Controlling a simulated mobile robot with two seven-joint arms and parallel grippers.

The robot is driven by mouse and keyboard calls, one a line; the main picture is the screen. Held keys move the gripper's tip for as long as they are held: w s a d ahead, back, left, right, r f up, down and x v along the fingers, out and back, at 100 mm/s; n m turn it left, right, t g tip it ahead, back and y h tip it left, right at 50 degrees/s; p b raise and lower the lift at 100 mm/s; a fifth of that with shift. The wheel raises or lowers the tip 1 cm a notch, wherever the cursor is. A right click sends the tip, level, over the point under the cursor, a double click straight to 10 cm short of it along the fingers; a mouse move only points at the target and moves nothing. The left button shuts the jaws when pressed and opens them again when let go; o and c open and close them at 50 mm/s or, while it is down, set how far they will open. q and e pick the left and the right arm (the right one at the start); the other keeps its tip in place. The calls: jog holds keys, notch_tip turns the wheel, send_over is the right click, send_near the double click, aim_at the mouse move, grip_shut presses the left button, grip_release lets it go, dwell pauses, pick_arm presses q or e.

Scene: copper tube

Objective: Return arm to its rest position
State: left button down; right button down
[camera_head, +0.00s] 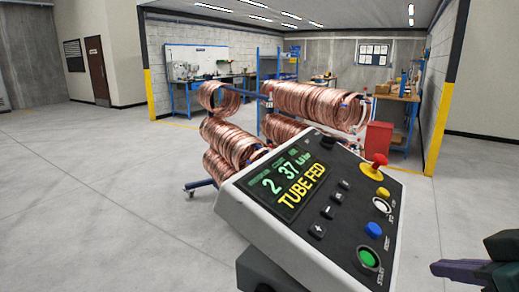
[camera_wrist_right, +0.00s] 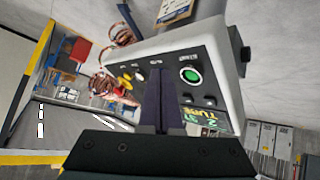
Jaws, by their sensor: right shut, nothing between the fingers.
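My right gripper (camera_head: 458,267) shows at the lower right edge of the head view, to the right of a grey control box and apart from it. Its fingers are shut together with nothing between them, as the right wrist view (camera_wrist_right: 160,75) also shows. The control box (camera_head: 250,215) has a lit screen (camera_head: 287,185) reading "TUBE FED". A green start button (camera_head: 369,259) sits at its lower right corner. The same green button (camera_wrist_right: 190,75) shows just beyond the fingertips in the wrist view. My left gripper is not in view.
Copper tube coils (camera_head: 315,104) hang on a wheeled rack behind the control box. A red bin (camera_head: 378,138) and workbenches stand farther back. A yellow and black wall corner (camera_head: 440,125) is at the right. The grey floor (camera_head: 90,200) at the left is clear.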

jog(key=s+a+f+m+g, duration=0.1)
jog(key=s+a+f+g, duration=0.15)
jog(key=s, duration=0.85)
jog(key=s+a+f+g, duration=0.1)
jog(key=s+a+g, duration=0.3)
jog(key=s, duration=0.7)
notch_tip(320, 180, up, 29)
jog(key=p, duration=2.8)
jog(key=shift+w+d+f+p, duration=0.15)
jog(key=shift+w+d+p, duration=0.15)
jog(key=shift+w, duration=0.1)
jog(key=shift+f, duration=0.1)
jog(key=c, duration=1.6)
grip_release()
